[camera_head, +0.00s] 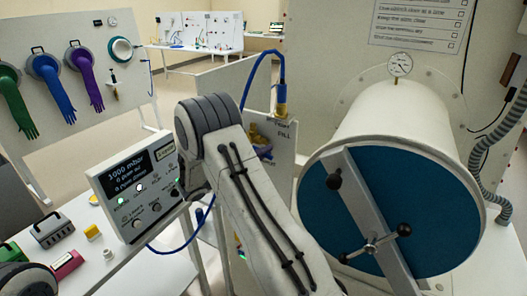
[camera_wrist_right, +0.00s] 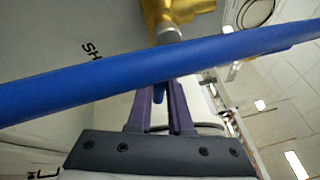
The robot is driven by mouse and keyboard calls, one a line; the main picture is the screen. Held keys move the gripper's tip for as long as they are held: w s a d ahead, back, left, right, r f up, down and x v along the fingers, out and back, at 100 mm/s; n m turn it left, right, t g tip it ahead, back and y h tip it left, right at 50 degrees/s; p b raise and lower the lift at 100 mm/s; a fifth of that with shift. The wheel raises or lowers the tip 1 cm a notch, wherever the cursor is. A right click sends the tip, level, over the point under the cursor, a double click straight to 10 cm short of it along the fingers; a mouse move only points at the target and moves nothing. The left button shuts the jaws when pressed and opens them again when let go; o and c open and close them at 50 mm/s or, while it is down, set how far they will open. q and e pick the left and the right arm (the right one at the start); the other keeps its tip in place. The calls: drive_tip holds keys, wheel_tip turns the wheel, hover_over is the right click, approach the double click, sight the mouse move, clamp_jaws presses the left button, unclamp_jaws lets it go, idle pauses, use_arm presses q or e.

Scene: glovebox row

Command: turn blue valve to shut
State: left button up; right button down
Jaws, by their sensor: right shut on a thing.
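The blue valve has a brass body (camera_wrist_right: 172,14) at the top of the right wrist view. A small blue piece, its handle (camera_wrist_right: 160,93), shows between my purple fingertips. My right gripper (camera_wrist_right: 161,100) is shut on this handle. A thick blue hose (camera_wrist_right: 230,48) crosses in front and hides part of the handle and fingers. In the head view, the brass valve (camera_head: 270,129) sits on a pale panel, partly behind my right arm. Purple parts of my right gripper (camera_head: 264,152) show just below it; the handle's angle is not clear. My left gripper is not in view.
A large white chamber with a blue round door (camera_head: 325,205) and crossbar stands close on the right. A control box (camera_head: 133,187) reading 1000 mbar stands on the left table. Gloves (camera_head: 50,82) hang on a board at the far left. The blue hose rises above the valve.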

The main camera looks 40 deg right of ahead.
drive_tip(key=w+a+f+m+t+y+b, duration=0.2)
drive_tip(key=m+b, duration=0.5)
drive_tip(key=m, duration=0.4)
drive_tip(key=shift+w+f+t+y+b, duration=0.35)
drive_tip(key=shift+w+f+t+y, duration=0.25)
drive_tip(key=shift+w+f+y, duration=0.85)
drive_tip(key=shift+w+a+r+y, duration=0.1)
drive_tip(key=shift+w+r+y, duration=0.05)
drive_tip(key=shift+r+y, duration=0.15)
drive_tip(key=c, duration=0.8)
unclamp_jaws()
drive_tip(key=shift+c, duration=0.2)
drive_tip(key=b+v, duration=0.2)
drive_tip(key=v, duration=0.8)
drive_tip(key=shift+a, duration=0.25)
